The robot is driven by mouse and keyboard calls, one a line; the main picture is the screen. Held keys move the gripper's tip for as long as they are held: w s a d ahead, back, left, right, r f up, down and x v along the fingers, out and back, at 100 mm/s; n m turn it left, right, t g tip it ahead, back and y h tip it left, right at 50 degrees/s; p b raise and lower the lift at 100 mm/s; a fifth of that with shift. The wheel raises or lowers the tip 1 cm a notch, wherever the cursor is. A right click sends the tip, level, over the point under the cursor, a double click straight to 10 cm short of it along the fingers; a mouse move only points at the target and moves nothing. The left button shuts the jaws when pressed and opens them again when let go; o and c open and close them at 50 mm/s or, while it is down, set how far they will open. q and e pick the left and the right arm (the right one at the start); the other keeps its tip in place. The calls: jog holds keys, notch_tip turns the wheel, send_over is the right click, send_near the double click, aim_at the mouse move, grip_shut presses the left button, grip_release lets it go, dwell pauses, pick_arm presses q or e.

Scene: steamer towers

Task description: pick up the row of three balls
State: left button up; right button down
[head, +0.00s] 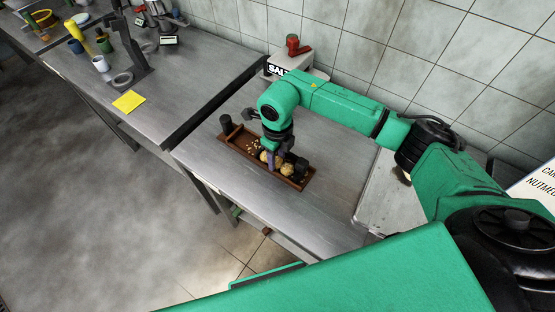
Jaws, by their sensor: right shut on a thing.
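A row of balls (287,169), golden-brown, lies in a long brown wooden tray (301,184) on the steel counter. Two balls show clearly; any third is hidden by my right gripper. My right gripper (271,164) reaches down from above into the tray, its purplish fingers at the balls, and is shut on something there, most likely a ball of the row. How many balls lie between the fingers cannot be told. My left gripper is not in view.
A white box marked SAL (277,69) with a red top stands by the tiled wall. A dark round thing (226,122) stands by the tray's far left end. A flat metal plate (384,193) lies right of the tray. A yellow note (128,102) lies on the left counter.

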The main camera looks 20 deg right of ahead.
jog(key=shift+s+d+f, duration=0.1)
jog(key=shift+d+f, duration=0.25)
jog(key=shift+f, duration=0.1)
jog(key=shift+r, duration=0.2)
notch_tip(320, 180, up, 12)
jog(key=b, duration=0.3)
notch_tip(320, 180, up, 7)
send_over(278, 158)
jog(key=shift+d+r, duration=0.1)
jog(key=shift+r, duration=0.35)
jog(key=c, duration=1.3)
grip_release()
grip_shut()
